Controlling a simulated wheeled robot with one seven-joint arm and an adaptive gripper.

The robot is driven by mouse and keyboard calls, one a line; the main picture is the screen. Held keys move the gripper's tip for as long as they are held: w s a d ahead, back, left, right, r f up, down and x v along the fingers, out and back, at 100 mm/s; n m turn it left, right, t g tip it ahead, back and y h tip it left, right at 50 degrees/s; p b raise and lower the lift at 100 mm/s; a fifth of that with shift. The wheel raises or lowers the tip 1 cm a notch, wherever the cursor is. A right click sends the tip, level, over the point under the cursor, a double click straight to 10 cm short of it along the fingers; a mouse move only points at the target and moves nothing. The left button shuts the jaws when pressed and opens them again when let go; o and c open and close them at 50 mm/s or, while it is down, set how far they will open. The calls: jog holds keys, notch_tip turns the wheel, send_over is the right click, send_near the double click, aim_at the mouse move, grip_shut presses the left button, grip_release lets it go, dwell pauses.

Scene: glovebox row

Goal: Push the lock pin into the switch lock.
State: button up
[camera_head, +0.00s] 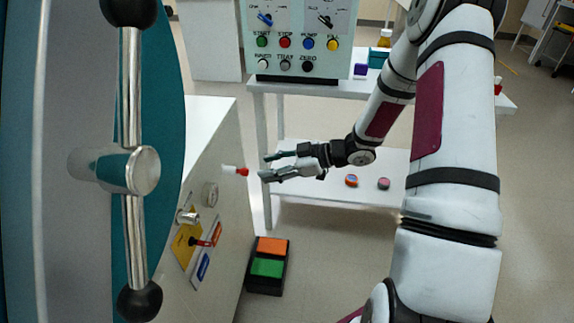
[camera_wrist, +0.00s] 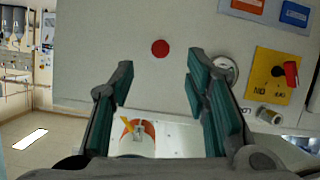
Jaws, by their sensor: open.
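A yellow plate (camera_head: 183,246) with a red switch handle (camera_head: 205,243) is on the panel at left in the head view. A silver cylinder (camera_head: 188,217), which looks like the lock pin, sticks out at the plate's edge. In the wrist view the plate (camera_wrist: 262,88), handle (camera_wrist: 291,72) and cylinder (camera_wrist: 269,115) are at right, outside my fingers. How deep the pin sits, I cannot tell. My gripper (camera_head: 266,167) is open and empty, apart from the panel, beyond the cylinder. It also shows in the wrist view (camera_wrist: 158,82).
A red-tipped white knob (camera_head: 235,170) sticks out from the panel near my fingertips; its red end (camera_wrist: 160,48) faces me. A round dial (camera_head: 210,194) sits between knob and cylinder. A large door handle (camera_head: 130,165) stands at left. A two-colour pedal box (camera_head: 253,284) lies on the floor.

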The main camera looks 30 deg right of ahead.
aim_at(236, 171)
jog(key=b+x, duration=0.1)
jog(key=x, duration=0.5)
jog(key=shift+a, duration=0.1)
jog(key=c, duration=1)
grip_shut()
